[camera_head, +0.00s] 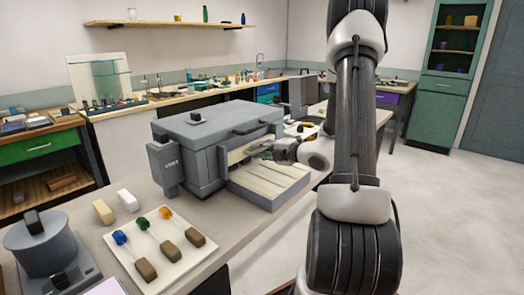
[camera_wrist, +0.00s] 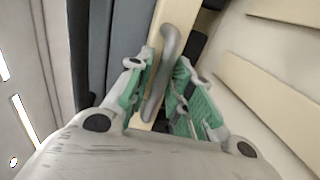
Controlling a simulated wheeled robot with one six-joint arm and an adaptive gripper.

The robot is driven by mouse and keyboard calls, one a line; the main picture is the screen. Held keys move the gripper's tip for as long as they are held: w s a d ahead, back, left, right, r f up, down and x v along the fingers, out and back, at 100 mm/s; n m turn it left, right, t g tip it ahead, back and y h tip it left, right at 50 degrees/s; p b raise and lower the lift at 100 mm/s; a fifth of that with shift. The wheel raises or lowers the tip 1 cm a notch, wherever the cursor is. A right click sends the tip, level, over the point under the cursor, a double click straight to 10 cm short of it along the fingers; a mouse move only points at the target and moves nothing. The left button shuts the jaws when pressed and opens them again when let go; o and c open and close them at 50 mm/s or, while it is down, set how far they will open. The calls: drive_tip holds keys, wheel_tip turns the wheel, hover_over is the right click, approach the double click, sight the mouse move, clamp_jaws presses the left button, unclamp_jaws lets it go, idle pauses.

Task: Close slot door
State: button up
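A grey box-shaped machine (camera_head: 215,130) stands on the bench. On its right-hand front side is a cream slot door panel (camera_head: 234,156), partly hidden by my gripper (camera_head: 268,149). In the wrist view, a curved grey handle (camera_wrist: 168,45) runs along a cream panel (camera_wrist: 181,12). My gripper (camera_wrist: 166,62) has its green-padded fingers on either side of this handle. The fingers stand apart with a narrow gap visible beside the handle, so they look open around it. How far the door stands open is hard to tell.
A low grey platform with cream strips (camera_head: 272,180) lies in front of the machine, below my gripper. A white tray (camera_head: 190,255) holds rods with blue, green and orange ends. A grey round device (camera_head: 40,245) stands at lower left. Open floor lies right.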

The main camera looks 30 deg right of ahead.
clamp_jaws()
drive_tip(key=shift+f, duration=0.1)
drive_tip(key=shift+f, duration=1.25)
drive_tip(key=shift+o, duration=1.9)
unclamp_jaws()
drive_tip(key=shift+f, duration=0.1)
drive_tip(key=shift+o, duration=0.6)
drive_tip(key=v, duration=1.2)
